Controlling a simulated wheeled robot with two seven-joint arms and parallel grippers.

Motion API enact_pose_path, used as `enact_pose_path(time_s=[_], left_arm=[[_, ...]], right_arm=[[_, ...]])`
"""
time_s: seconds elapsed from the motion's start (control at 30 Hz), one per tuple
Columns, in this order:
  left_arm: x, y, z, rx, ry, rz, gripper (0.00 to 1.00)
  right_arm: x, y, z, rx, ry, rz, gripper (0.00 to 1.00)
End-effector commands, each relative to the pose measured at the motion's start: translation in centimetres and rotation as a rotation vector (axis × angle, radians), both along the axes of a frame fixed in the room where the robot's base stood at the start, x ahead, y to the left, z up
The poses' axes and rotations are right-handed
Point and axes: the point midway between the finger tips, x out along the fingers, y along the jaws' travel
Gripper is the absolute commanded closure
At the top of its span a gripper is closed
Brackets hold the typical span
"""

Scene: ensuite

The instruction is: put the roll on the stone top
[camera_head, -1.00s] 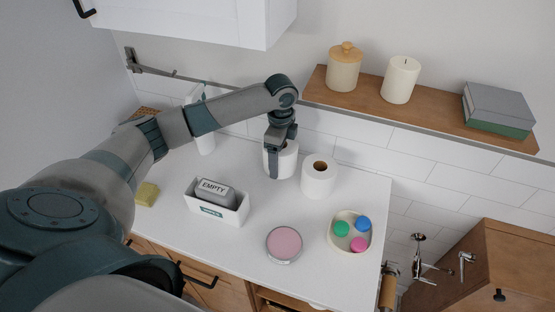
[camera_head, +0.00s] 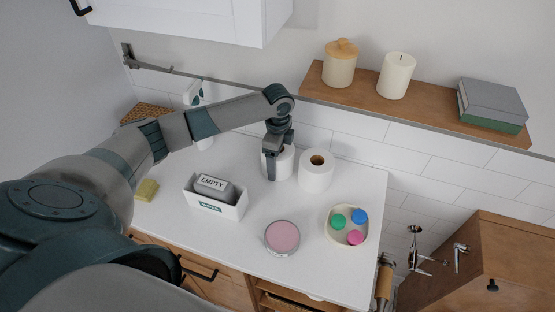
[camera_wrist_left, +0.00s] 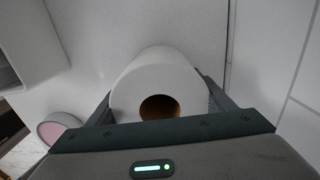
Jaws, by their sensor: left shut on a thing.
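My left gripper (camera_head: 271,166) is shut on a white roll (camera_head: 286,161) with a brown core, its fingers on either side. The held roll (camera_wrist_left: 160,85) fills the middle of the left wrist view, between the two fingers. It is upright over the back of the white stone top (camera_head: 235,248). I cannot tell whether its base touches the surface. A second white roll (camera_head: 316,172) stands upright just to its right on the top. My right gripper is out of view.
A white box (camera_head: 214,204) with an "EMPTY" label, a pink round tin (camera_head: 282,238), a dish (camera_head: 331,229) of coloured caps and a yellow sponge (camera_head: 146,190) stand on the top. A wooden shelf (camera_head: 437,107) hangs behind. The front middle is clear.

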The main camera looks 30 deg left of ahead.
Motion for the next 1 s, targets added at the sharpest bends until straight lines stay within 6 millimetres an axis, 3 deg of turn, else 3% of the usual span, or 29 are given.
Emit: enact_pose_path(time_s=[0.13, 0.17, 0.23, 0.67, 0.87, 1.0], left_arm=[[0.0, 0.0, -0.3, 0.000, 0.000, 0.001, 0.50], [0.0, 0.0, -0.3, 0.000, 0.000, 0.000, 0.20], [0.0, 0.0, -0.2, 0.000, 0.000, 0.000, 0.06], [0.1, 0.0, 0.2, -0.001, -0.002, 0.000, 0.06], [0.1, 0.0, 1.9, -0.001, -0.003, -0.001, 0.06], [0.2, 0.0, 4.1, 0.000, -0.004, 0.000, 0.06]], right_arm=[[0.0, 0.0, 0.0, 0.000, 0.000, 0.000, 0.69], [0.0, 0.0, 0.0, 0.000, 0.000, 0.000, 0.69], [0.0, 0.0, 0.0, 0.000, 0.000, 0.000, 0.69], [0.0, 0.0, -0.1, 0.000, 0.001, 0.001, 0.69], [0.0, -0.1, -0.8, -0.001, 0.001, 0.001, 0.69], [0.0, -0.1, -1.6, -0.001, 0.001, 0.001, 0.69]])
